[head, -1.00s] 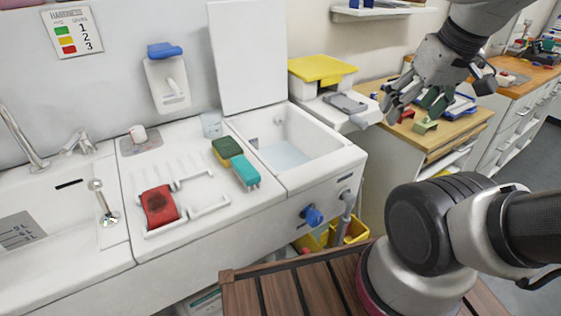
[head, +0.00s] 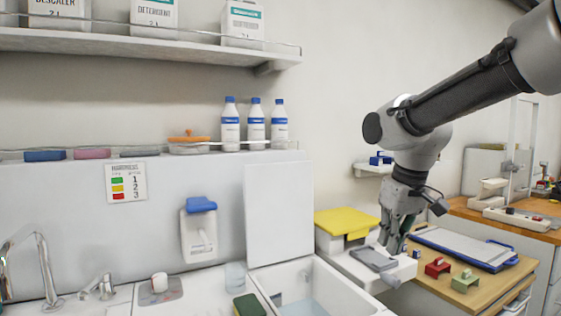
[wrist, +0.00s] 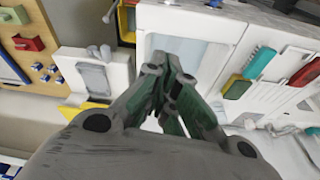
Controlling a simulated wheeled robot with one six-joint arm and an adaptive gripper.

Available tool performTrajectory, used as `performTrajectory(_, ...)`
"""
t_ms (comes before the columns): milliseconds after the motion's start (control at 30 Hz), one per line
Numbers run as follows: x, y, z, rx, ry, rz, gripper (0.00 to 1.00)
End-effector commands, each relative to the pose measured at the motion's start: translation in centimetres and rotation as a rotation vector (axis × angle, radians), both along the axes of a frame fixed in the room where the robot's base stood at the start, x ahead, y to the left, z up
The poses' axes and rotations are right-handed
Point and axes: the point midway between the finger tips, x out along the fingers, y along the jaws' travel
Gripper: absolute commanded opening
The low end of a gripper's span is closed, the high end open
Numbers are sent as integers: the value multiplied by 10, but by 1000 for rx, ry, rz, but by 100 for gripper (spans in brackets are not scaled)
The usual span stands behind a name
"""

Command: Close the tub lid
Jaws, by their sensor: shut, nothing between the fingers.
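The tub (head: 333,283) is a white basin with water in it, at the lower middle of the head view. Its lid (head: 278,212) is a flat white panel standing upright at the tub's back edge, so the tub is open. My gripper (head: 388,250) points down to the right of the tub and lid, by the small grey-topped white unit, apart from the lid. In the wrist view my gripper's fingertips (wrist: 168,65) are together and empty, with the tub's water (wrist: 190,45) showing past them. I cannot make out the lid in the wrist view.
A yellow-lidded box (head: 345,222) stands right of the lid. A blue-topped dispenser (head: 199,230) hangs on the wall to its left. A shelf above holds bottles (head: 256,125). A wooden bench (head: 437,288) with red and green blocks is at right.

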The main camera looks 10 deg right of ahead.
Motion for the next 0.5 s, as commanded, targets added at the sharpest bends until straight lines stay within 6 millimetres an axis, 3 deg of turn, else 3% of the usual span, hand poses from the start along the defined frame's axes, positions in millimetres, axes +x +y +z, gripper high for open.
performTrajectory(33,38,16,13,0,-3,28,0)
performTrajectory(300,237,119,94,25,-120,145,0)
performTrajectory(400,289,150,127,41,-187,167,0)
performTrajectory(500,319,165,164,59,-257,172,0)
